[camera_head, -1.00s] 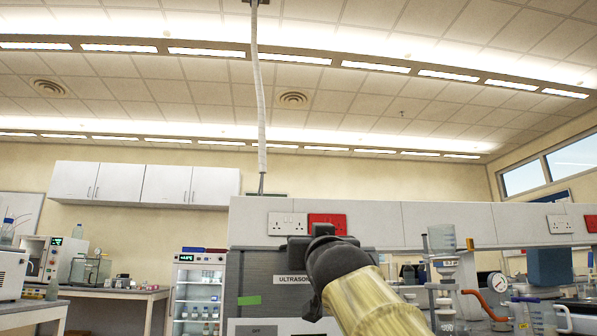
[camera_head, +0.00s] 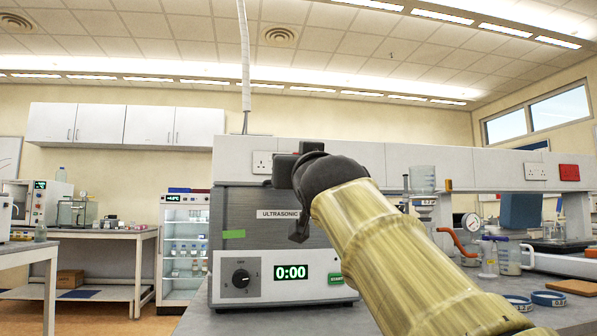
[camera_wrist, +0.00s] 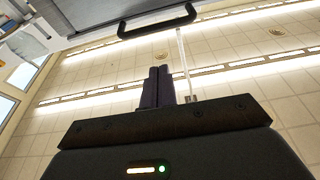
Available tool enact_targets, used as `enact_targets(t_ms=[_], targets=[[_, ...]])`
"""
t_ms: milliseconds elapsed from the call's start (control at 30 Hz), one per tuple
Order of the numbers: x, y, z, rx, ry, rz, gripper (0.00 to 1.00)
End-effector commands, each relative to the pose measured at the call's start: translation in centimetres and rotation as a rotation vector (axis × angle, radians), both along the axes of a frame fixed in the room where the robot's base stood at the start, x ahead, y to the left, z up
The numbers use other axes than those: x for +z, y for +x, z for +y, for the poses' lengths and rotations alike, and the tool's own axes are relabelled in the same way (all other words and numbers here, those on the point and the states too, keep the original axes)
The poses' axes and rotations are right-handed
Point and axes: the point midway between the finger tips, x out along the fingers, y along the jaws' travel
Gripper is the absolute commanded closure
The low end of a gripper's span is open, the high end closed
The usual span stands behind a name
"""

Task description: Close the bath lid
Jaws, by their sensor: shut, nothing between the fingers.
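The ultrasonic bath (camera_head: 255,290) stands on the bench, with a knob, a display reading 0:00 and a green start button on its front. A grey upright panel labelled ULTRASONIC (camera_head: 240,255) rises behind the front; it looks like the raised lid. My gripper, dark at the end of my yellowish arm, is in front of this panel and covers its right part. Its fingers (camera_wrist: 160,86) are shut and empty in the wrist view. A black handle (camera_wrist: 158,22) on a dark panel edge (camera_wrist: 85,18) shows beyond the fingertips there, apart from them. The bath's opening is hidden.
A glass-door fridge (camera_head: 184,245) stands to the left. To the right are a blue box (camera_head: 520,212), glassware, a mug (camera_head: 508,256) and blue rings (camera_head: 548,298) on the bench. A white hanging cable (camera_head: 244,60) comes down behind the bath.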

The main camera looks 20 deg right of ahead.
Motion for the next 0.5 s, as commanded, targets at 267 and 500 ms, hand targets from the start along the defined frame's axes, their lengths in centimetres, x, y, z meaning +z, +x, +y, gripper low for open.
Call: enact_targets(t_ms=[267,500], targets=[[-2.6,-3.6,0.4,0.0,-0.001,-0.002,1.0],[-3.1,-5.2,0.6,-0.001,-0.001,-0.001,1.0]])
